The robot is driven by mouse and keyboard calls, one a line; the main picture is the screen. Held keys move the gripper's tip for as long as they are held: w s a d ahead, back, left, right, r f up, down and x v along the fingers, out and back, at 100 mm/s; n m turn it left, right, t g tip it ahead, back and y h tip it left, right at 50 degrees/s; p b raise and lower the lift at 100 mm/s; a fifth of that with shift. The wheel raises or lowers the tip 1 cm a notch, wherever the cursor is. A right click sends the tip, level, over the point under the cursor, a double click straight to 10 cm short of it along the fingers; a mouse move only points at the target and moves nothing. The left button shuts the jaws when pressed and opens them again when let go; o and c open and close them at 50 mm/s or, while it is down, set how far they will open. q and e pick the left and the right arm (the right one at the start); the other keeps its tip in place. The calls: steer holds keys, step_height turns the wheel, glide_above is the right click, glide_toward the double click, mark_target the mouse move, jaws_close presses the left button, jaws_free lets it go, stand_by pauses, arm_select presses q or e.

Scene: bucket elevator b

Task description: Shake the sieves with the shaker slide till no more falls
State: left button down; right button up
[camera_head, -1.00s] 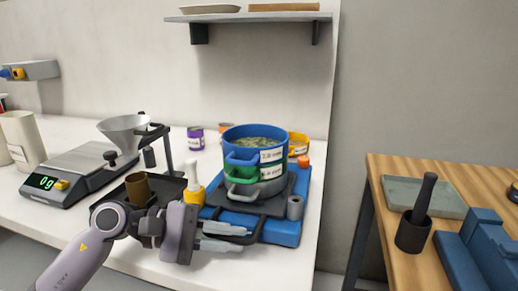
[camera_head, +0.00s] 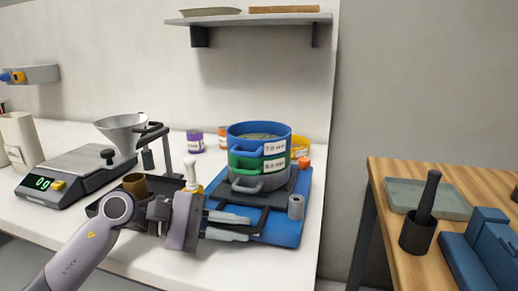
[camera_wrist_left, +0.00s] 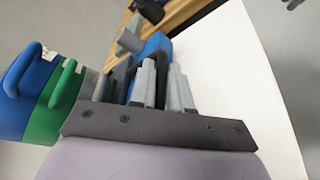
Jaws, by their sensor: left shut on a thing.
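The sieve stack stands upright on the shaker slide: a blue sieve (camera_head: 240,147) on top, a green one (camera_head: 243,163) below it and a grey piece (camera_head: 258,182) at the bottom. Material shows inside the top sieve. The slide has a blue base (camera_head: 285,228) and a dark carriage plate (camera_head: 283,190) with a black handle bar (camera_head: 258,221) in front. My left gripper (camera_head: 238,226) is shut on this handle, at the front left of the stack. In the left wrist view its fingers (camera_wrist_left: 163,88) partly hide the handle. My right gripper is not in view.
A yellow and white bottle (camera_head: 191,174) and a brown cup (camera_head: 135,186) stand close to my left arm. A scale (camera_head: 85,175) and a funnel (camera_head: 122,128) are at the left. A wooden table (camera_head: 400,172) with a mortar (camera_head: 416,236) is at the right.

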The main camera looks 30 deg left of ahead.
arm_select(q)
steer(key=shift+w, duration=0.25)
steer(key=shift+s, duration=0.1)
steer(key=shift+s+f+b, duration=0.2)
steer(key=shift+s+b, duration=0.15)
steer(key=shift+s+d+b, duration=0.2)
steer(key=shift+s+b, duration=0.2)
steer(key=shift+s, duration=0.25)
steer(key=shift+s+d+b, duration=0.15)
steer(key=shift+s+b, duration=0.25)
steer(key=shift+s, duration=0.2)
steer(key=shift+s+d+r, duration=0.15)
steer(key=shift+s, duration=0.4)
